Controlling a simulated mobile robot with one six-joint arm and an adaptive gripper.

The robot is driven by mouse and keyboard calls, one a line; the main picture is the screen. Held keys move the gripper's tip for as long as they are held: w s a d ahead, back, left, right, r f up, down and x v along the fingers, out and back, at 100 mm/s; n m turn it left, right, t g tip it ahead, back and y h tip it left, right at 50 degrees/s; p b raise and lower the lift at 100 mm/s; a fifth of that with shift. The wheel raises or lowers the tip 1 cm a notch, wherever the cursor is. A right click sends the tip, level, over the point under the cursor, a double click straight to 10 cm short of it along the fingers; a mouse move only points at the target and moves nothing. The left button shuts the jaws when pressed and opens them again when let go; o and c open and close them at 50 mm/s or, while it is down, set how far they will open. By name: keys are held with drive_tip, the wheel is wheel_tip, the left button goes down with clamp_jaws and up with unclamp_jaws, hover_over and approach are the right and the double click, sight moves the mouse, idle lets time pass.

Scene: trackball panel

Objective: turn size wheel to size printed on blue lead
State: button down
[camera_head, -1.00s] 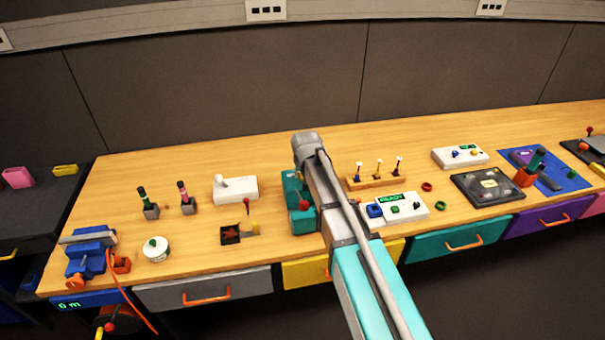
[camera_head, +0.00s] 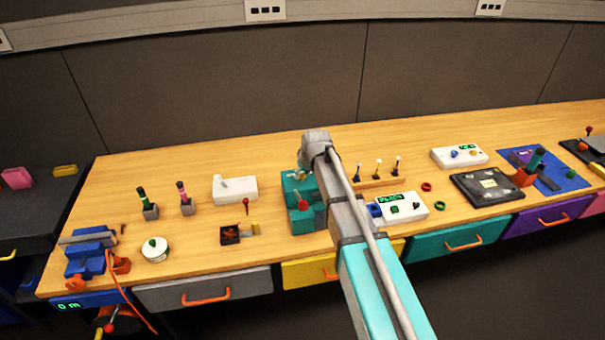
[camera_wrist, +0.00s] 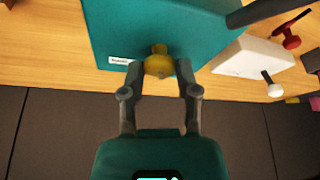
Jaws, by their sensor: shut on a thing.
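A teal box (camera_head: 296,216) stands on the bench, with a red ball (camera_head: 303,205) at its near side. In the wrist view, the teal box (camera_wrist: 125,25) shows a yellow knob (camera_wrist: 158,66) and a white label (camera_wrist: 121,61) whose print is too small to read. My gripper (camera_wrist: 160,68) has its fingers closed on the yellow knob, one on each side. In the head view it is mostly hidden behind the teal box and my arm.
A white box (camera_wrist: 255,60) stands beside the teal box, also seen in the head view (camera_head: 238,191). A black pad (camera_head: 230,234) lies in front. A white panel (camera_head: 412,206) with a green display is to the right. Bare bench lies behind the teal box, up to the wall.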

drive_tip(key=n, duration=0.2)
drive_tip(key=n+g+y, duration=0.1)
drive_tip(key=n, duration=0.2)
drive_tip(key=shift+w+g, duration=0.1)
drive_tip(key=shift+g, duration=0.2)
idle(0.4)
drive_tip(key=shift+c, duration=1.7)
unclamp_jaws()
drive_tip(key=shift+d, duration=0.1)
drive_tip(key=shift+m, duration=0.5)
